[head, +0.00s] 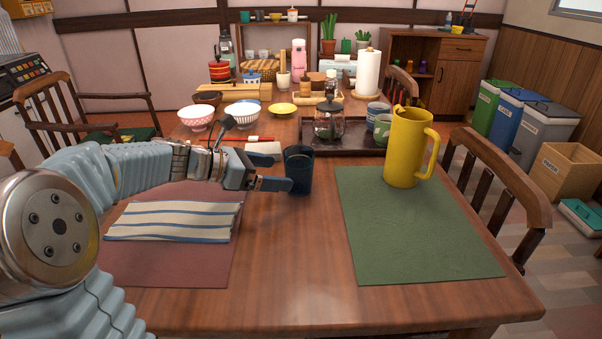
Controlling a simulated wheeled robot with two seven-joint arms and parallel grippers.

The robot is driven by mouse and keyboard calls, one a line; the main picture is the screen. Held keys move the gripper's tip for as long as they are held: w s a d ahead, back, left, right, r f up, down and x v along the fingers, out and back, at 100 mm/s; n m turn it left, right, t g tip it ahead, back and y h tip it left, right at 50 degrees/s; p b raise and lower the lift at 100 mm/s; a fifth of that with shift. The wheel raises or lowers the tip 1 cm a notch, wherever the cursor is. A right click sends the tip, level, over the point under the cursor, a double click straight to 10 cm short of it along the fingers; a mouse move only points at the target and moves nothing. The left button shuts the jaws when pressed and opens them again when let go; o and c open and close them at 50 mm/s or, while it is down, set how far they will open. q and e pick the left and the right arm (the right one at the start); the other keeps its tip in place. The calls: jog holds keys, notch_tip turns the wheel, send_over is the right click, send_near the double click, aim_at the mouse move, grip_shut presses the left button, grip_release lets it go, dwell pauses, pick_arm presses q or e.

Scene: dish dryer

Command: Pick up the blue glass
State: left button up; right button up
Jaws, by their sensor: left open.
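The blue glass (300,172) is a dark blue tumbler standing upright on the wooden table, near the middle of the head view. My left gripper (281,172) comes in from the left at the height of the glass. Its fingers are open and reach to the left side of the glass. One finger shows low in front, beside the glass; the far finger is partly hidden, and I cannot tell whether either touches it. My right gripper is not in the view.
A yellow pitcher (405,150) stands on a green placemat (420,235) to the right. A dark tray (350,142) with a glass teapot (328,122) and cups lies behind the glass. A striped cloth (175,221) lies on a red placemat (200,265). Table in front of the glass is clear.

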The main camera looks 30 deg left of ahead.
aim_at(299, 172)
pick_arm(q)
jog(key=x, duration=0.7)
jog(key=shift+s+d+r, duration=0.1)
jog(key=shift+d+r, duration=0.15)
jog(key=shift+d, duration=0.05)
jog(key=shift+c, duration=0.4)
jog(key=c, duration=0.9)
jog(key=shift+c, duration=0.9)
jog(key=shift+r, duration=0.2)
